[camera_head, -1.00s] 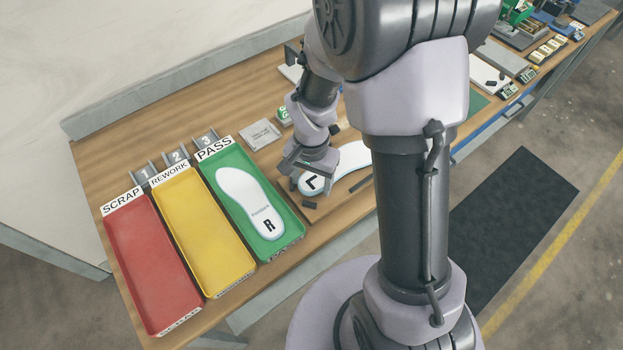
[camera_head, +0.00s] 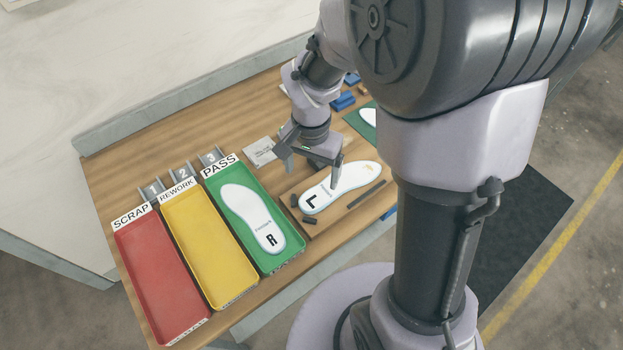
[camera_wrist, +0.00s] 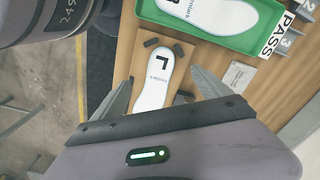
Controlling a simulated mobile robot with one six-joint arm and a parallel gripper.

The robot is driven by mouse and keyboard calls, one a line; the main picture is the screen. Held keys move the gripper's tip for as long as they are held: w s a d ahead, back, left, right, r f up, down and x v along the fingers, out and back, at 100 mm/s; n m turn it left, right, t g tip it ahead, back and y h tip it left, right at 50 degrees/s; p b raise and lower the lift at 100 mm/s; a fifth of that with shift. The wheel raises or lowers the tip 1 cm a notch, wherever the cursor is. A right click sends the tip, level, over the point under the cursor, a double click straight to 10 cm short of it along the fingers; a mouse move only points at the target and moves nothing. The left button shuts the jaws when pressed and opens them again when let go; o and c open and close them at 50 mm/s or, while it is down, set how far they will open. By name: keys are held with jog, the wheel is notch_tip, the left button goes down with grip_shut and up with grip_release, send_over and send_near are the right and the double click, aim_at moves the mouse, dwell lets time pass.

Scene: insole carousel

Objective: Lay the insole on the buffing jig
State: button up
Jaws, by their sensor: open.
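The white insole marked L (camera_head: 352,176) lies flat on a wooden board-like jig (camera_head: 332,214), between dark stops (camera_head: 309,219) at its heel and a dark strip (camera_head: 366,194) along one side. The insole also shows in the wrist view (camera_wrist: 152,82), with its L end toward the stops. My gripper (camera_head: 311,174) is open and empty, its fingers spread above the insole. In the wrist view the fingers (camera_wrist: 162,82) stand on either side of it, apart from it. In the wrist view, my gripper's body hides the insole's far end.
Left of the jig are a green PASS tray (camera_head: 284,261) holding an insole marked R (camera_head: 252,216), a yellow REWORK tray (camera_head: 196,247) and a red SCRAP tray (camera_head: 160,275). A small grey plate (camera_head: 260,152) lies behind. A green mat (camera_head: 358,122) is partly hidden by my arm.

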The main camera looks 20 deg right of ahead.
jog(key=s+a+r+n+t+y, duration=0.1)
jog(key=s+a+r+n+t, duration=0.1)
jog(key=s+r, duration=0.4)
jog(key=s+a+r+n+t+y, duration=0.1)
jog(key=s+a+r+n+t, duration=0.1)
jog(key=s+r, duration=0.4)
notch_tip(320, 180, up, 6)
jog(key=shift+s+f+t, duration=0.15)
jog(key=shift+s+t, duration=0.25)
jog(key=shift+t, duration=0.5)
notch_tip(320, 180, down, 8)
jog(key=b, duration=0.8)
